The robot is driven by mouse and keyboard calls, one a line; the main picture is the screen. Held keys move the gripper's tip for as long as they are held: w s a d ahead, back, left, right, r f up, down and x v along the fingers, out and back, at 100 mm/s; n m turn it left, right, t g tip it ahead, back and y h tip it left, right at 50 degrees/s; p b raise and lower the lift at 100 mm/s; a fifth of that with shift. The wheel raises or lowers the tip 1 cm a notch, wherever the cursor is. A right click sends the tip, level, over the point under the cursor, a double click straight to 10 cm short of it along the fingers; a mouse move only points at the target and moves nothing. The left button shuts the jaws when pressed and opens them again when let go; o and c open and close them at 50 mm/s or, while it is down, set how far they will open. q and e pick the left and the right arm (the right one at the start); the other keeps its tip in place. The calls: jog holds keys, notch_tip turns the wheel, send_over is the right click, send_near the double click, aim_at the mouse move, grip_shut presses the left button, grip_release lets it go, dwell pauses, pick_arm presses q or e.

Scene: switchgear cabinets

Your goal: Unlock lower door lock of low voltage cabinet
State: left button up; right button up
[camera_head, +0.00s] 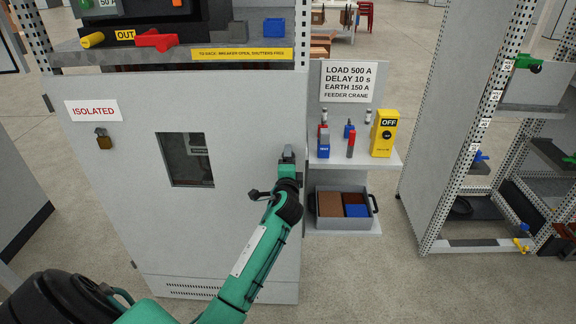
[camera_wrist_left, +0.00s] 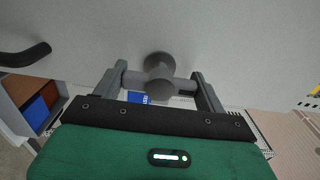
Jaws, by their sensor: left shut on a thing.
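The low voltage cabinet door (camera_head: 235,235) is light grey with a small dark window (camera_head: 185,160). In the head view my left arm reaches up to the door's right edge, and its gripper (camera_head: 287,166) is at the lock there, hiding most of it. In the left wrist view the lock is a grey T-shaped handle (camera_wrist_left: 159,72) with a round hub on the door face and a crossbar. My left gripper (camera_wrist_left: 160,88) is shut on the crossbar, one finger at each end. The crossbar lies roughly level in that view. My right gripper is not in view.
A padlock (camera_head: 104,142) hangs under an "ISOLATED" sign (camera_head: 93,110) at left. Right of the door, a shelf (camera_head: 345,160) holds a yellow OFF box (camera_head: 384,133) and small tools, above a grey bin (camera_head: 342,208). A dark curved bar (camera_wrist_left: 25,56) shows left of the handle.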

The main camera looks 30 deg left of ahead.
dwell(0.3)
pick_arm(q)
jog(key=o, duration=1)
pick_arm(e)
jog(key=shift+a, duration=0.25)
pick_arm(q)
jog(key=shift+s, duration=0.1)
jog(key=shift+b+v, duration=1.15)
jog(key=shift+v, duration=5.7)
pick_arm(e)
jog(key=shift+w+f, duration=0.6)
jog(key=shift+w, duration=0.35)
